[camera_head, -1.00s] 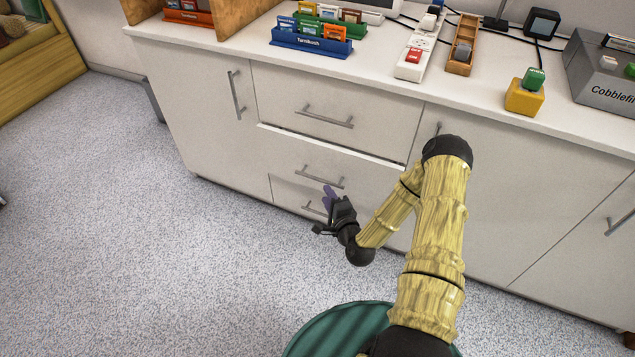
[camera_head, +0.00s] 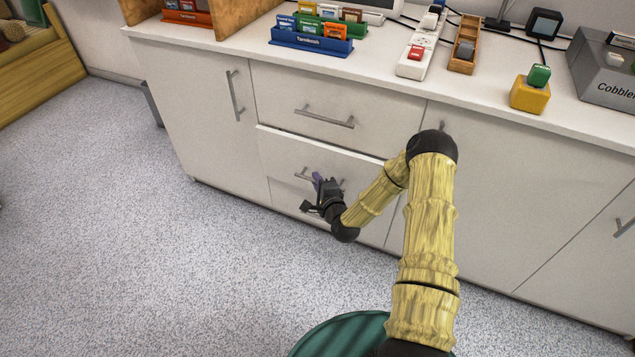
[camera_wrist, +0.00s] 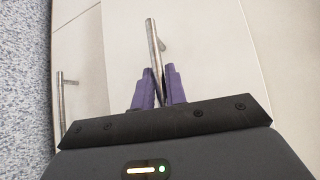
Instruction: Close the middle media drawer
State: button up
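The middle media drawer (camera_head: 283,151) has a white front. In the wrist view, the handle bar (camera_wrist: 152,45) runs down in line with the narrow gap between the purple fingers of my gripper (camera_wrist: 160,78). The fingers stand close together. I cannot tell whether they pinch the bar.
The top drawer (camera_head: 290,90) above looks shut. A lower drawer (camera_head: 285,193) is below, its handle (camera_wrist: 61,100) showing in the wrist view. A tall cabinet door (camera_head: 195,95) is at left. The countertop (camera_head: 390,93) holds several items. Grey floor (camera_head: 150,240) is clear at left.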

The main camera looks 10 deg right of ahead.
aim_at(320, 173)
grip_shut()
jog(key=shift+w+d+r, duration=0.1)
jog(key=shift+w+d, duration=0.8)
jog(key=shift+w, duration=0.3)
jog(key=o, duration=0.5)
grip_release()
jog(key=p+v, duration=0.5)
jog(key=v, duration=1.2)
jog(key=shift+s+p, duration=0.2)
jog(key=shift+p, duration=0.1)
jog(key=shift+a, duration=0.1)
